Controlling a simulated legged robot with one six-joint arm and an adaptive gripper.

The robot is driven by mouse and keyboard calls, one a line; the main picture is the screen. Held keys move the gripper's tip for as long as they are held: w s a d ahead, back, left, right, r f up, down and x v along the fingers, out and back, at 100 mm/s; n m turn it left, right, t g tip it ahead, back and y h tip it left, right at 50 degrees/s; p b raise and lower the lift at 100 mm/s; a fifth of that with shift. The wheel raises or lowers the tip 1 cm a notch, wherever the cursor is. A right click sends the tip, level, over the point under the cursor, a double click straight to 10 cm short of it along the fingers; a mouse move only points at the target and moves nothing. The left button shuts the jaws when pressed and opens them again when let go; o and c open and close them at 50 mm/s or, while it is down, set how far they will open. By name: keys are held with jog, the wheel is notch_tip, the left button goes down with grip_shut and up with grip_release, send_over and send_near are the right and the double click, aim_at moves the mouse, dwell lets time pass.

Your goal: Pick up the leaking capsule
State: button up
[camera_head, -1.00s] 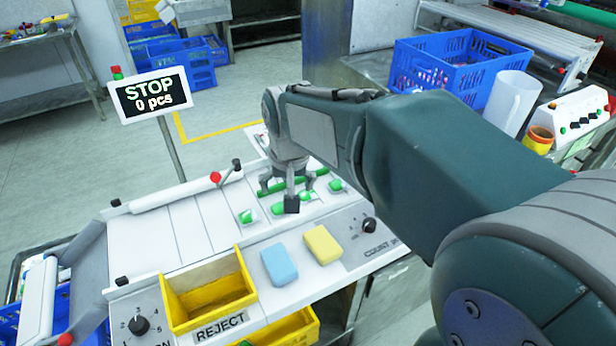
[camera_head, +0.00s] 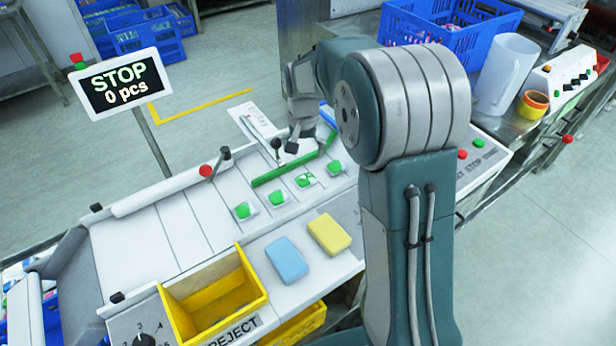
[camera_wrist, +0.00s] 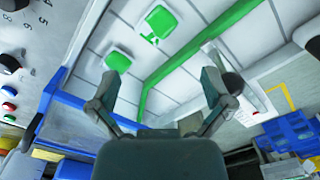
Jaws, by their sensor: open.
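Several green capsules in clear-white pouches lie in a row on the white belt. The one with a green smear beside it, seemingly the leaking capsule (camera_head: 305,180), is second from the right in the head view. In the wrist view this smeared capsule (camera_wrist: 159,20) is at the top, ahead of my fingers. A clean-looking capsule (camera_head: 335,167) lies to its right; it also shows in the wrist view (camera_wrist: 118,60). My gripper (camera_head: 304,141) is open and empty, above the belt's far side, beyond the green bar. Its spread fingers (camera_wrist: 160,88) show in the wrist view, apart from the capsules.
A green bar (camera_head: 268,177) crosses the belt behind the capsules. A blue sponge (camera_head: 287,260), a yellow sponge (camera_head: 329,234) and a yellow reject bin (camera_head: 212,298) sit at the front. The STOP display (camera_head: 118,84) stands at the left on a post.

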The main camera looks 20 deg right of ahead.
aim_at(304, 178)
notch_tip(304, 178, down, 10)
jog(key=shift+d+r, duration=0.1)
dwell(0.4)
jog(key=shift+c, duration=0.3)
jog(key=c, duration=0.6)
